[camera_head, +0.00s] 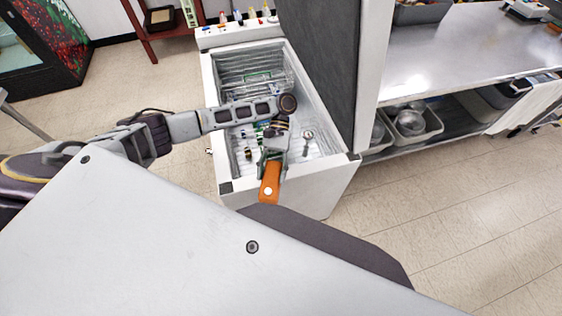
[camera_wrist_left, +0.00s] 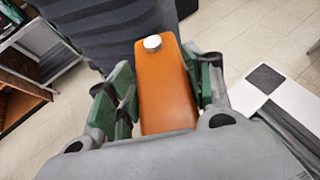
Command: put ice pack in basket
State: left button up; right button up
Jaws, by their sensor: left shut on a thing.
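My left gripper (camera_head: 271,158) is shut on an orange, flat block with a round white cap, which I take to be the ice pack (camera_head: 269,186). The gripper holds it at the near edge of an open white chest (camera_head: 336,160). In the left wrist view the ice pack (camera_wrist_left: 165,90) sits between the green finger pads. A wire basket (camera_head: 232,66) shows inside the far part of the chest. My left arm crosses over the chest and hides part of its inside. My right gripper is not in view.
Small items and a round-headed thing (camera_head: 308,134) lie inside the chest. A tall grey panel (camera_head: 318,55) stands at its right. A steel counter (camera_head: 450,45) with a tub of bowls (camera_head: 432,128) below is farther right. The tiled floor at right is clear.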

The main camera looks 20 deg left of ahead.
pick_arm(q)
jog(key=shift+s+a+f+m+y, duration=0.2)
jog(key=shift+s+a+m+y, duration=0.25)
jog(key=shift+m+y, duration=0.35)
jog(key=shift+s+a+f+m+y, duration=0.2)
jog(key=shift+a+m+y, duration=0.35)
jog(key=shift+m+y, duration=0.2)
jog(key=s+a+r+m+t+y, duration=0.15)
jog(key=a+m+y, duration=0.35)
jog(key=a, duration=0.6)
jog(key=s+a+r+m+t+y, duration=0.1)
jog(key=a+r+m+t+y, duration=0.35)
jog(key=a, duration=0.65)
jog(key=w+d+m+t+y, duration=0.1)
jog(key=w+d+m, duration=0.1)
jog(key=d, duration=0.3)
jog(key=w+d+f+m+t+y, duration=0.1)
jog(key=w+d+m, duration=0.1)
jog(key=d, duration=0.4)
jog(key=shift+w+f+m+t, duration=0.15)
jog(key=shift+f+m+t, duration=0.15)
jog(key=shift+m, duration=0.1)
